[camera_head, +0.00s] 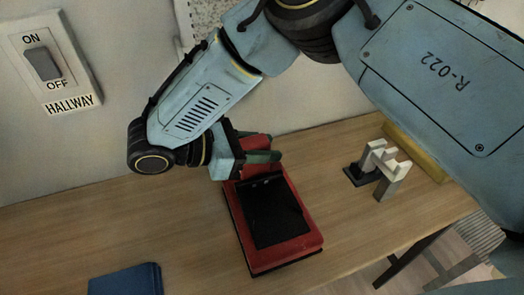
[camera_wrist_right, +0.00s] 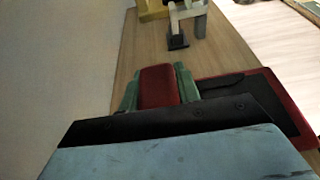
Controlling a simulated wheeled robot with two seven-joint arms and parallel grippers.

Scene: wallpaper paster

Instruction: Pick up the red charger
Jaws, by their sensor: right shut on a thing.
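The red charger (camera_head: 310,243) is a flat red block with a black recessed top, lying on the wooden table. A raised red part stands at its far end. My right gripper (camera_head: 262,157) is at that far end, its green fingers shut on the raised red part. In the right wrist view the red part (camera_wrist_right: 158,87) sits between the two green fingers (camera_wrist_right: 158,84), and the charger's body (camera_wrist_right: 290,115) extends to the right. My left gripper is not in view.
A white and grey object on a dark base (camera_head: 378,165) stands to the right on the table (camera_head: 190,225), beside a yellow block (camera_head: 415,152). A blue item (camera_head: 126,281) lies at front left. A hallway light switch (camera_head: 43,65) is on the wall.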

